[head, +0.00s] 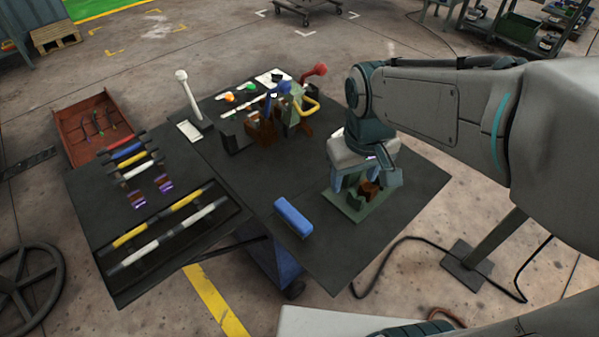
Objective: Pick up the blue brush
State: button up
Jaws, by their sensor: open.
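A blue oblong block (293,216), which looks like the blue brush, lies on the dark table top (260,190) near its front edge. It lies at a slant, and its underside is hidden. My gripper (355,188) points down, to the right of the blue block and a little farther back, clearly apart from it. Its fingers are open above or around a green-based fixture (352,212) with a brown part. I cannot tell whether they touch it.
A rack of coloured bars (137,160) and long yellow and white bars (165,228) lie on the left. A white upright lever (187,92) and a red-knobbed piece (315,70) stand at the back. The table around the blue block is clear.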

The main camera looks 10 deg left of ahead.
jog(key=w+a+f+n+g+b, duration=0.1)
jog(key=a+f+n, duration=0.1)
jog(key=a, duration=0.4)
jog(key=w+a+f+n, duration=0.1)
jog(key=a+f+n, duration=0.2)
jog(key=a, duration=0.3)
send_over(292, 214)
notch_tip(292, 214, down, 7)
jog(key=shift+w+f, duration=0.15)
jog(key=shift+f, duration=2.95)
jog(key=c, duration=1.1)
